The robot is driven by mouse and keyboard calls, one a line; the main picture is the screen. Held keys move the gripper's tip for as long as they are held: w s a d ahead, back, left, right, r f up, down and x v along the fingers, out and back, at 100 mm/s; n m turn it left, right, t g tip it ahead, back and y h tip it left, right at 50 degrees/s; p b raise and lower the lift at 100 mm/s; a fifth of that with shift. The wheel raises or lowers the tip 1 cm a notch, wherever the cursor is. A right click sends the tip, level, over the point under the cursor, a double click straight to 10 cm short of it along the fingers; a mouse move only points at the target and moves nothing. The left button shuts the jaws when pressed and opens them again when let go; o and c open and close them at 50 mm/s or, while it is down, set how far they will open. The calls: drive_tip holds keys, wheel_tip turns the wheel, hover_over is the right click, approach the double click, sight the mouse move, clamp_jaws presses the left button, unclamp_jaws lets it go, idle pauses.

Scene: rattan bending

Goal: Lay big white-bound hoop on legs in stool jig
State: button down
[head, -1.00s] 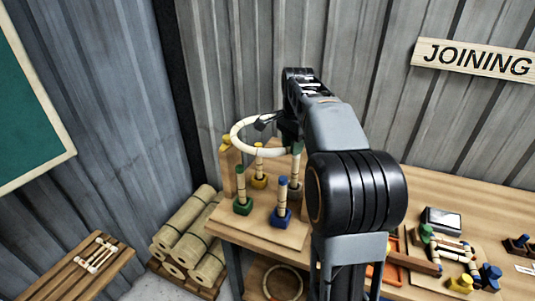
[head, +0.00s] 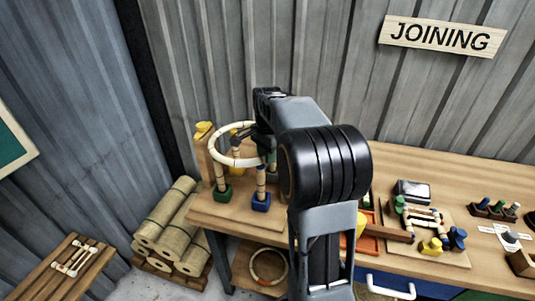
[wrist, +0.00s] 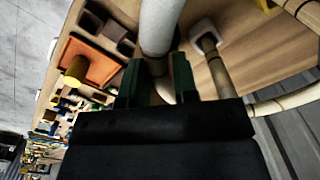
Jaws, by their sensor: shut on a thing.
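The big white-bound hoop (head: 222,158) is held roughly level at the tops of the legs in the stool jig (head: 228,216). My gripper (head: 264,143) is shut on the hoop's right side; the wrist view shows the pale hoop (wrist: 160,30) between its green fingers (wrist: 157,82). The front legs stand upright in a green socket (head: 222,193) and a blue socket (head: 261,202). The hoop overlaps the green-socket leg's top in the picture; I cannot tell whether it touches. The back legs are mostly hidden by the hoop and my arm.
A wooden post with a yellow clamp (head: 203,130) stands at the jig's left back. Right of my arm are an orange tray (head: 368,240) and a board with a small frame (head: 422,222). Another hoop (head: 269,266) lies on the shelf below. The metal wall is close behind.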

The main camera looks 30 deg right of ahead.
drive_tip(key=c, duration=0.9)
unclamp_jaws()
drive_tip(key=shift+o, duration=0.2)
wheel_tip(320, 180, up, 12)
drive_tip(key=s+a+f+n+t, duration=0.2)
drive_tip(key=s+a+f+n, duration=0.4)
drive_tip(key=s+a+n, duration=0.1)
drive_tip(key=s+a+f+n+t, duration=0.2)
drive_tip(key=s+a+f+n, duration=0.4)
drive_tip(key=s+n, duration=0.3)
drive_tip(key=shift+s+a+f, duration=0.25)
drive_tip(key=shift+s+a, duration=0.25)
drive_tip(key=shift+s, duration=0.15)
